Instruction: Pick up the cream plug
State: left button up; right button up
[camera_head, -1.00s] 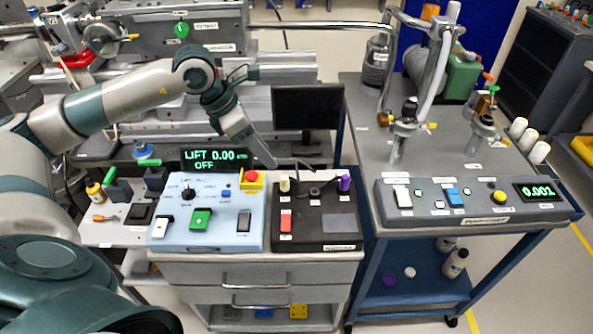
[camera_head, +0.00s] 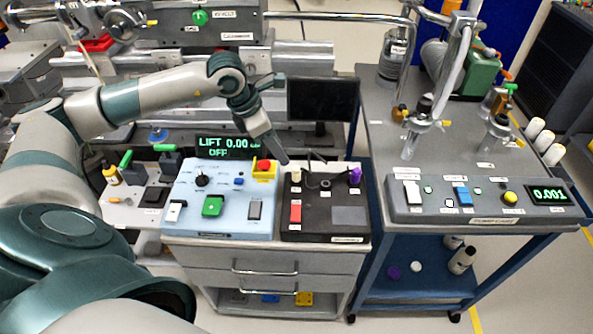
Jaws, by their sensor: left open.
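The cream plug (camera_head: 296,176) stands upright at the back left of the black box (camera_head: 292,234). A purple plug (camera_head: 354,177) stands at the back right of the same box, and a dark cable lies between them. My left gripper (camera_head: 284,160) is just behind and slightly left of the cream plug in the picture, pointing down. It is open and appears apart from the plug. The fingers are small and partly hard to make out. My right gripper is out of view.
A light blue control box (camera_head: 222,227) with knobs and a red button (camera_head: 263,166) stands left of the black box. The lift display (camera_head: 228,147) is behind it. A grey cart (camera_head: 380,130) with a pump panel stands to the right.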

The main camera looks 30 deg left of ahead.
pick_arm(q)
jog(key=p, duration=0.2)
send_over(295, 168)
jog(key=s+a, duration=0.1)
jog(key=s, duration=0.2)
notch_tip(295, 168, down, 5)
jog(key=shift+w+d+f, duration=0.1)
jog(key=shift+w+f, duration=0.25)
jog(key=shift+f, duration=0.25)
jog(key=shift+w+d+f+p, duration=0.15)
jog(key=shift+w+f+p, duration=0.3)
jog(key=shift+p, duration=0.35)
jog(key=p+x, duration=0.1)
jog(key=x, duration=0.2)
jog(key=shift+w+r+p, duration=0.1)
jog(key=shift+w+p, duration=0.1)
jog(key=shift+p, duration=0.1)
jog(key=shift+w+f, duration=0.15)
jog(key=shift+f, duration=0.4)
grip_shut()
